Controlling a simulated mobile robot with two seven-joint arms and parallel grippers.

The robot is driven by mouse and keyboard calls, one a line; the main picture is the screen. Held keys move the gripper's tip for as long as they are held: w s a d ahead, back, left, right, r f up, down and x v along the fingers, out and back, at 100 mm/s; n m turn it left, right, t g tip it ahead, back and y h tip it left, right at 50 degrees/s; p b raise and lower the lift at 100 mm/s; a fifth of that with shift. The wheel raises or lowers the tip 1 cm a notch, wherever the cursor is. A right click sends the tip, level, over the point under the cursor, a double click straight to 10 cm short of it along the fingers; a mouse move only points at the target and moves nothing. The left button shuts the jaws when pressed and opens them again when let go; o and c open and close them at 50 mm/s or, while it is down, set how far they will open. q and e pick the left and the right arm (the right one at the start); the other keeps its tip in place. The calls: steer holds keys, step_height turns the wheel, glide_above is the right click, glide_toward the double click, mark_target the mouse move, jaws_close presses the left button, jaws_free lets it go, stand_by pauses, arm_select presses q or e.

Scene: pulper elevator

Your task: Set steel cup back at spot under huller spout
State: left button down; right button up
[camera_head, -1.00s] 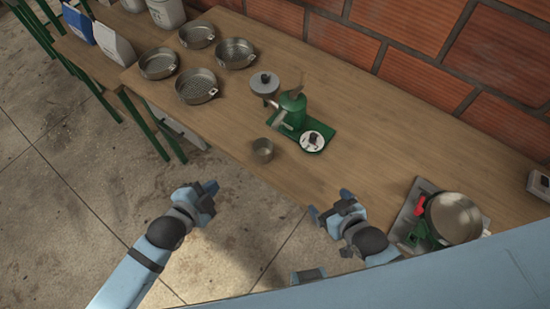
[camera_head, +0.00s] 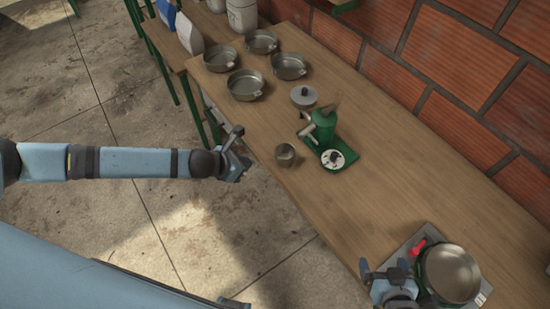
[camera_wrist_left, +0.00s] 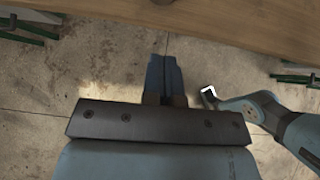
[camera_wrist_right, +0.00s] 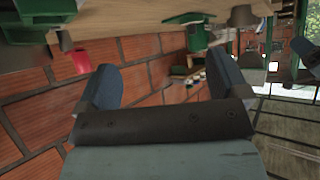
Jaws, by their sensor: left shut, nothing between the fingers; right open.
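The steel cup (camera_head: 285,154) stands upright on the wooden table near its front edge, just left of the green huller (camera_head: 322,125). The huller stands on a green base (camera_head: 346,163), with a round white-topped part (camera_head: 333,159) at its front. The cup looks apart from the base. My left gripper (camera_head: 239,152) is shut and empty, off the table's front edge to the left of the cup; its closed fingers show in the left wrist view (camera_wrist_left: 164,76). My right gripper (camera_head: 386,271) is open and empty at the lower right; its spread fingers show in the right wrist view (camera_wrist_right: 168,78).
A steel pan (camera_head: 450,273) sits on a device with a red part at the lower right, beside my right gripper. Several sieve pans (camera_head: 245,86) stand at the back left. A grey lidded pot (camera_head: 304,96) is behind the huller. The table's middle right is clear.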

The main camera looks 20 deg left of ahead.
mark_target(278, 158)
arm_select(q)
steer(key=w+d+f, duration=0.1)
steer(key=w, duration=0.1)
steer(key=w+d+f+p, duration=0.1)
steer(key=w+d+f, duration=0.3)
steer(key=w, duration=0.1)
steer(key=shift+d+f+p, duration=0.2)
steer(key=shift+p, duration=0.2)
steer(key=shift+w+d, duration=0.25)
steer(key=shift+w, duration=0.05)
